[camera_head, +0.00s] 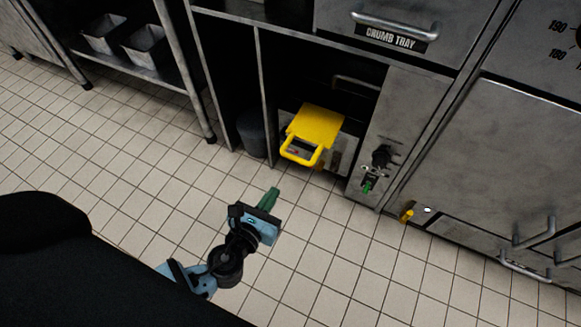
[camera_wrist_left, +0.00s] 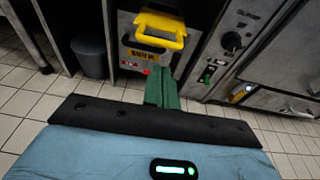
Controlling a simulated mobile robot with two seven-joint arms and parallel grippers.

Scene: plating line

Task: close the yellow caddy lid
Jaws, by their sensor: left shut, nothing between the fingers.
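The yellow caddy lid (camera_head: 317,124) shows in the head view as a flat yellow panel with a looped handle (camera_head: 301,153) at its front, in an open bay under the counter. In the left wrist view the yellow lid (camera_wrist_left: 160,22) is at the top, above a grey box front with a yellow label. My left gripper (camera_head: 270,199) has green fingers, shut and empty, over the floor in front of and below the lid, apart from it. Its fingers (camera_wrist_left: 162,88) point toward the bay in the left wrist view. My right gripper is not in view.
A dark grey bin (camera_head: 251,134) stands left of the caddy. A panel with a black knob (camera_head: 381,157) and green switch is to its right. A crumb tray drawer (camera_head: 392,36) is above. Metal doors with bar handles are at right. The tiled floor in front is clear.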

